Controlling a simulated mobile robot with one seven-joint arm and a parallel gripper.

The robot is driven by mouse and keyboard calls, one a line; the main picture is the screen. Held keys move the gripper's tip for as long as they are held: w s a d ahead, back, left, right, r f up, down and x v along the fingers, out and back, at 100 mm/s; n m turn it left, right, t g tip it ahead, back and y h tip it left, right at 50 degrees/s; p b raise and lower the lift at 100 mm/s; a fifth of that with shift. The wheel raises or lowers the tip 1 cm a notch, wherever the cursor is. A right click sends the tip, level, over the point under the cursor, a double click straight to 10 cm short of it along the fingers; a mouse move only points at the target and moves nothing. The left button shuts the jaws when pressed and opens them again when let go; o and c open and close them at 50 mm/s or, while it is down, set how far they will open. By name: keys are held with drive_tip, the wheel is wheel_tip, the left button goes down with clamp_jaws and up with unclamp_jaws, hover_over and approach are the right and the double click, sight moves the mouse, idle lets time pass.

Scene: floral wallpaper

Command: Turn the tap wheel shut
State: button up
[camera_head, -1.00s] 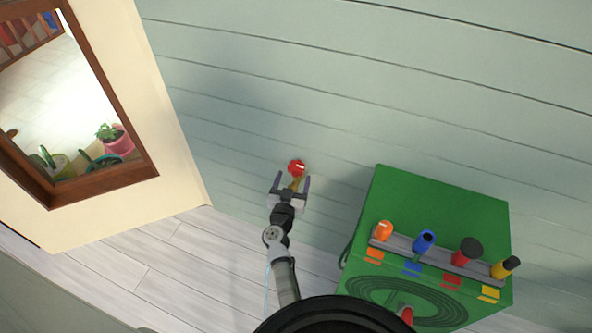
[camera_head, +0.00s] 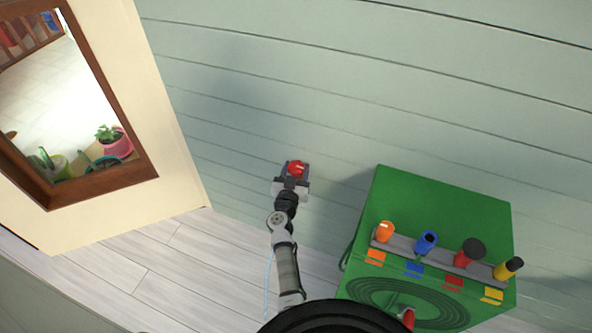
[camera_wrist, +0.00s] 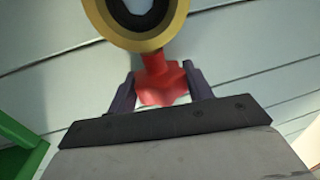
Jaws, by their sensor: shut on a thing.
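The red tap wheel (camera_head: 296,168) is on the pale green plank wall in the head view. In the wrist view the red wheel (camera_wrist: 163,84) shows lobed edges, and a red stem joins it to a brass tap body (camera_wrist: 124,38) with a dark round opening. My gripper (camera_head: 294,172) is at the wall with its fingers around the wheel. In the wrist view my gripper (camera_wrist: 160,92) has one dark finger on each side of the wheel, shut on it. In the head view the gripper hides most of the brass part.
A green box (camera_head: 440,215) stands to the right of my arm, with a grey rack (camera_head: 440,256) of coloured nozzles on it. Pale plank floor (camera_head: 170,262) is clear left of my arm.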

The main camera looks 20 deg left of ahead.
drive_tip(key=shift+c, duration=0.4)
drive_tip(key=shift+r+h+p, duration=0.1)
drive_tip(key=shift+h+p, duration=0.3)
drive_tip(key=shift+a+r+m+h+p, duration=0.15)
drive_tip(key=shift+a+m+h+p, duration=0.05)
drive_tip(key=shift+m+h+p, duration=0.9)
drive_tip(key=m+h, duration=0.1)
drive_tip(key=h, duration=0.1)
drive_tip(key=m+h+p, duration=0.1)
drive_tip(key=h, duration=0.1)
drive_tip(key=shift+a+f, duration=0.1)
drive_tip(key=shift+f, duration=0.1)
drive_tip(key=m+g+h+b, duration=0.1)
drive_tip(key=m+h, duration=0.1)
drive_tip(key=h, duration=0.1)
drive_tip(key=m+g+h+b, duration=0.1)
drive_tip(key=h, duration=0.1)
drive_tip(key=shift+f+m+g+b, duration=0.3)
drive_tip(key=shift+f+m+b, duration=0.05)
drive_tip(key=shift+m, duration=0.05)
drive_tip(key=m+g+h+b, duration=0.2)
drive_tip(key=b, duration=0.1)
drive_tip(key=shift+r+h, duration=0.1)
drive_tip(key=shift+h, duration=0.3)
drive_tip(key=shift+m+g+h+b, duration=0.3)
drive_tip(key=shift+h, duration=0.1)
drive_tip(key=shift+r, duration=0.15)
